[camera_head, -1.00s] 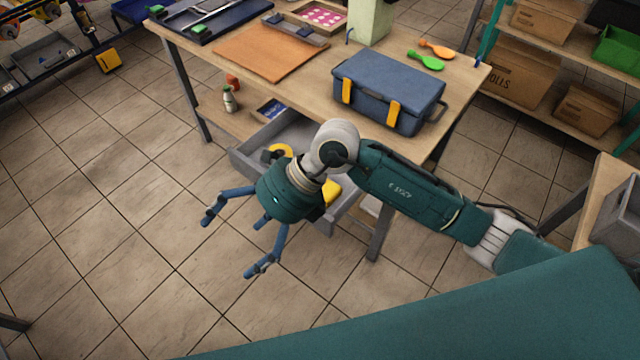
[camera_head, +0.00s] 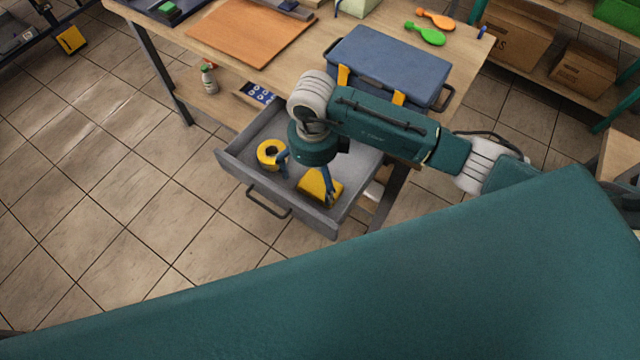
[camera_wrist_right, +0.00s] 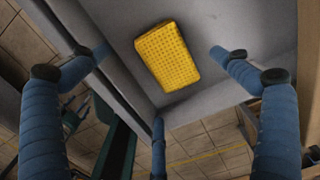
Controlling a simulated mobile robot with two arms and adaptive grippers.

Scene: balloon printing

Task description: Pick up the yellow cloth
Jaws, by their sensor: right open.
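The yellow cloth (camera_head: 318,186) lies in the open grey drawer (camera_head: 235,170), toward its right part. In the right wrist view the cloth (camera_wrist_right: 167,55) is a textured yellow block, flat on the drawer floor between my spread fingers and apart from them. My right gripper (camera_head: 305,178) points down into the drawer over the cloth, open and empty. One finger overlaps the cloth's right edge in the head view; I cannot tell if it touches. My left gripper is not in view.
A yellow tape roll (camera_head: 271,154) lies in the drawer left of the gripper. The drawer's walls surround the cloth. A blue toolbox (camera_head: 390,65) stands on the workbench (camera_head: 300,65) above. Floor in front of the drawer is clear.

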